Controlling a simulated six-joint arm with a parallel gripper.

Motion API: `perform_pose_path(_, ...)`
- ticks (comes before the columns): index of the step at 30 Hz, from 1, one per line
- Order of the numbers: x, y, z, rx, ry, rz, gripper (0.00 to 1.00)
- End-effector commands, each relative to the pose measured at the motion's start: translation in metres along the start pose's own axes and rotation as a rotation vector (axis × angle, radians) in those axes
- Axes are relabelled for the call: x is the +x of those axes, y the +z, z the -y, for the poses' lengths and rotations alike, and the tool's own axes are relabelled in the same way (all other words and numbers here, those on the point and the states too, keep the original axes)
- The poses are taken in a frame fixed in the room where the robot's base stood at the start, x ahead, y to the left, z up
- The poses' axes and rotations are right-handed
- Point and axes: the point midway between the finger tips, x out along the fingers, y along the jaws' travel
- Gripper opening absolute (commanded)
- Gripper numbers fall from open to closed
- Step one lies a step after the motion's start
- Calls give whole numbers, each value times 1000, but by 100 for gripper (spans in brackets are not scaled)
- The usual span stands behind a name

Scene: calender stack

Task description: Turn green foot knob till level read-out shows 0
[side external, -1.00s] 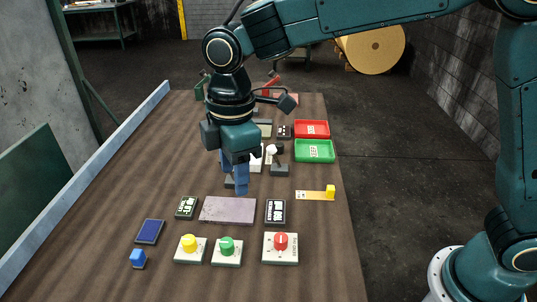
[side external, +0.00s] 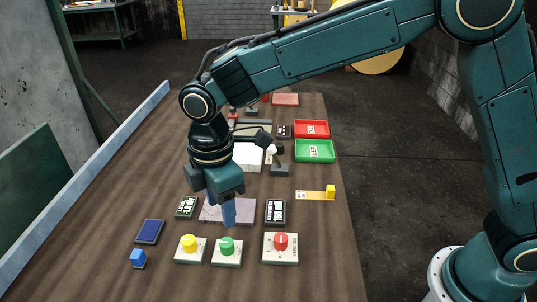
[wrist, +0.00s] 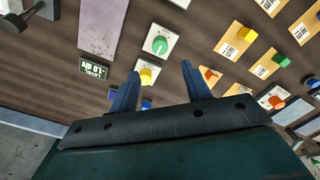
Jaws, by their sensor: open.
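The green foot knob (side external: 227,245) sits on a pale square base in the front row, between a yellow knob (side external: 189,243) and a red knob (side external: 281,241). It also shows in the wrist view (wrist: 160,43), beyond my open fingertips. My gripper (side external: 229,224) points down just behind and above the green knob, apart from it. In the wrist view its blue fingers (wrist: 160,68) are spread with nothing between them at the tips. The level read-out (wrist: 93,70) appears upside down there and seems to read -1.0 div; it lies left of the plate in the side view (side external: 186,207).
A flat mauve plate (side external: 210,213) lies behind the knobs, partly under my gripper. A dark display (side external: 276,211) is right of it. A blue block (side external: 138,259) and blue panel (side external: 150,232) lie left. Red (side external: 311,129) and green (side external: 315,151) trays stand at the back right.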

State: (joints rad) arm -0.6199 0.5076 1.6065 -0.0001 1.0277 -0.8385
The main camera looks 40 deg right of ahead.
Motion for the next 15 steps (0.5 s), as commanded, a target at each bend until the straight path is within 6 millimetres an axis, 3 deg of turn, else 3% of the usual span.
perform_pose_path(15,78,0,1,0,-2,2,48)
